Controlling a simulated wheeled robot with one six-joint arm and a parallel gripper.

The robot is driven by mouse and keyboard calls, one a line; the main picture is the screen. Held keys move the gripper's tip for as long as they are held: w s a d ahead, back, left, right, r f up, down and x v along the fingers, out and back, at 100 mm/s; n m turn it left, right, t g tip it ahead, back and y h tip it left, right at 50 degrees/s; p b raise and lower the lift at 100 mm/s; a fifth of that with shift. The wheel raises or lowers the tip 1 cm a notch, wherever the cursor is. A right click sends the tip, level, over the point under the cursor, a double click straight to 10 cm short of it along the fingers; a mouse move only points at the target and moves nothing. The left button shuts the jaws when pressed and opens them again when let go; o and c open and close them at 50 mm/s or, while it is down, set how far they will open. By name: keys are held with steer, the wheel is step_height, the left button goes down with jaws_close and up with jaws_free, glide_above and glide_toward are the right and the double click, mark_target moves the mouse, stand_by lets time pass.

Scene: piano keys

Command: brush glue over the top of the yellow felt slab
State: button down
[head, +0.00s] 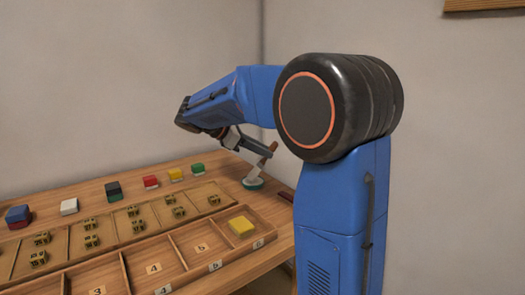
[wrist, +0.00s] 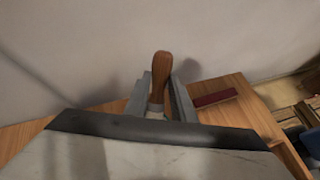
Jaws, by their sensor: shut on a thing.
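A yellow slab (head: 241,226) lies in the right-end compartment of the wooden tray, by the label 6. A smaller-looking yellow block (head: 175,174) sits in the back row. My gripper (head: 263,152) is shut on the brush's wooden handle (wrist: 160,78), which stands upright between the jaws in the wrist view. My gripper is over the table's back right, beyond the yellow slab and apart from it. A low white and green pot (head: 252,183) sits below the gripper. The brush's bristles are hidden or too small to make out.
The wooden tray (head: 180,250) has numbered compartments. Behind it, a flat board (head: 105,234) holds several small brass-coloured pieces. Blocks line the back, including a green one (head: 198,168) nearest the pot. A dark red bar (wrist: 213,98) lies near the table's right edge. A wall stands close behind.

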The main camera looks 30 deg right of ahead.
mark_target(262, 160)
step_height(262, 160, up, 7)
stand_by(1.2)
steer(key=shift+a, duration=0.1)
stand_by(0.5)
